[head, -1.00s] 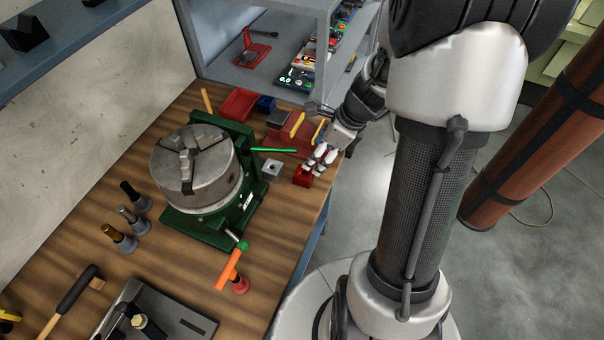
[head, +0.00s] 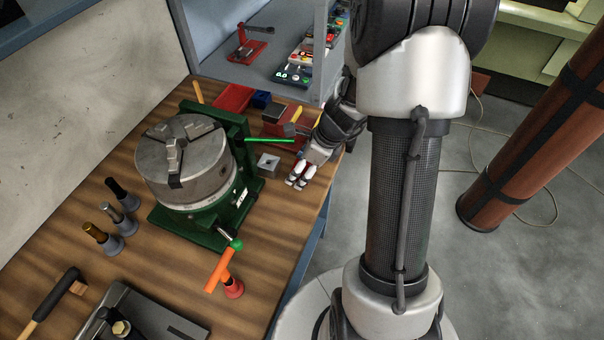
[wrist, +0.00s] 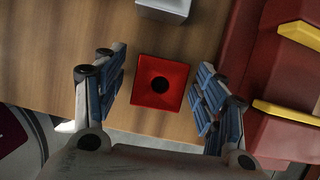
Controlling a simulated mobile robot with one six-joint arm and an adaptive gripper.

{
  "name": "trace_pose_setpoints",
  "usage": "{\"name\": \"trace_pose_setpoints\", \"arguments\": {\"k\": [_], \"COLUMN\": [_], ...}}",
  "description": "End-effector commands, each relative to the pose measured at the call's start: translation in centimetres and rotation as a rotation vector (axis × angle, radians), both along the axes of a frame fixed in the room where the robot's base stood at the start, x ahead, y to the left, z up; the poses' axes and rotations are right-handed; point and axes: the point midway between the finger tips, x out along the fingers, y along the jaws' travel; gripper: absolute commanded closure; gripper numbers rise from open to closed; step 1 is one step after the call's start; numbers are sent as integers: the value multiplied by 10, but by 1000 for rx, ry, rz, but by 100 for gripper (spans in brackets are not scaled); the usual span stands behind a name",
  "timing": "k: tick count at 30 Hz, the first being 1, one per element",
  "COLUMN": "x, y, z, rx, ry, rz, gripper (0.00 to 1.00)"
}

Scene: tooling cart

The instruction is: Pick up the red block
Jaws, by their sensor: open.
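The red block (wrist: 174,77) shows in the wrist view as a square with a dark round hole in its top. It sits on the wooden table between the fingers of my gripper (wrist: 160,92). The fingers are open, with a gap to the block on both sides. In the head view my gripper (head: 299,181) is low over the table's right edge, and its fingers hide the block there.
A grey block (head: 267,164) lies just left of my gripper, and a red toolbox (head: 290,131) with yellow handles stands behind it. A green-based chuck (head: 185,165) with a green-tipped rod stands further left. The table's edge is close on the right.

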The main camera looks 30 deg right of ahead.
Motion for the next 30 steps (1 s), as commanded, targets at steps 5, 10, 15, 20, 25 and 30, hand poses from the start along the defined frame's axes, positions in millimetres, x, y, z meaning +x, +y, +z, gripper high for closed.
{"name": "trace_pose_setpoints", "arguments": {"k": [5,10,15,20,25,30], "x": [0,0,0,0,0,0], "y": [0,0,0,0,0,0], "z": [2,2,2,2,2,2], "rx": [-1,-1,-1,-1,-1,0], "ry": [-1,-1,-1,-1,-1,-1], "rz": [0,0,0,0,0,0], "gripper": [40,51,62,73,84,90]}}
